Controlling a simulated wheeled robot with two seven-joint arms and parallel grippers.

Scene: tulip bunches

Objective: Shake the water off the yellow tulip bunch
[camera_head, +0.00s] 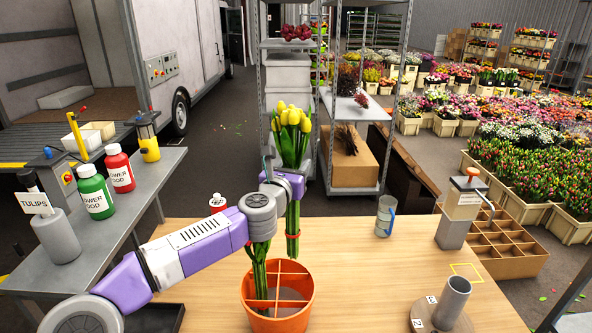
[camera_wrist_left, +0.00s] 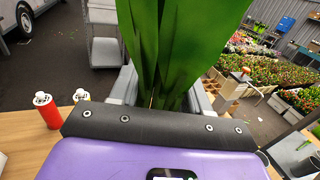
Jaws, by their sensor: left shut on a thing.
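The yellow tulip bunch (camera_head: 291,125) is upright, its blooms and leaves above my left gripper (camera_head: 290,184) and its stems with a red band below. My left gripper is shut on it. In the left wrist view its green leaves (camera_wrist_left: 165,50) fill the space between the fingers (camera_wrist_left: 163,95). The stem ends hang just above or behind the rim of an orange divided bucket (camera_head: 305,290); I cannot tell which. Other green stems (camera_head: 260,262) stand in the bucket, their tops hidden by my left wrist. No water drops can be made out. My right gripper is out of view.
On the wooden table (camera_head: 345,260) stand a grey cup (camera_head: 385,215), a pump dispenser (camera_head: 460,205), a grey cylinder (camera_head: 452,300) on a round base and a red-and-white container (camera_head: 217,203). A shelf rack (camera_head: 355,110) stands behind. Flower food bottles (camera_head: 95,192) are left.

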